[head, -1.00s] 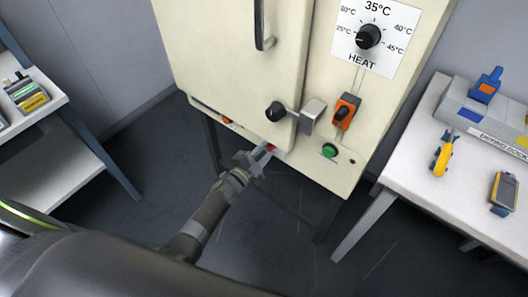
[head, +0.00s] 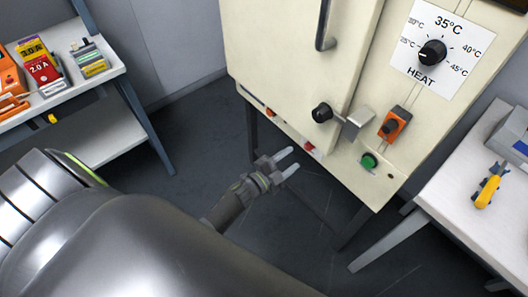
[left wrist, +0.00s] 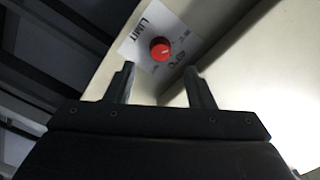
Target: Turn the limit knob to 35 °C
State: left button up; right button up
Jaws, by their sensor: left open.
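The red limit knob (left wrist: 160,49) sits on a white plate marked LIMIT (left wrist: 135,45) in the left wrist view. A small pale mark shows on its face, but the fine scale text is too blurred to read. In the head view the knob (head: 308,147) is small, on the low front edge of the cream oven cabinet. My left gripper (head: 288,161) is open and empty, just left of and below the knob, apart from it. In the left wrist view its two fingers (left wrist: 159,72) point toward the knob, which appears between and beyond the tips. My right gripper is out of view.
The cabinet (head: 275,75) carries a black HEAT knob (head: 432,53), a black door knob (head: 322,112), an orange switch (head: 394,124) and a green button (head: 369,160). Tables stand left (head: 120,148) and right (head: 440,205). Open floor lies below the cabinet.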

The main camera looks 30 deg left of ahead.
pick_arm(q)
jog(key=v, duration=1.1)
jog(key=shift+s, duration=0.25)
jog(key=shift+a, duration=0.15)
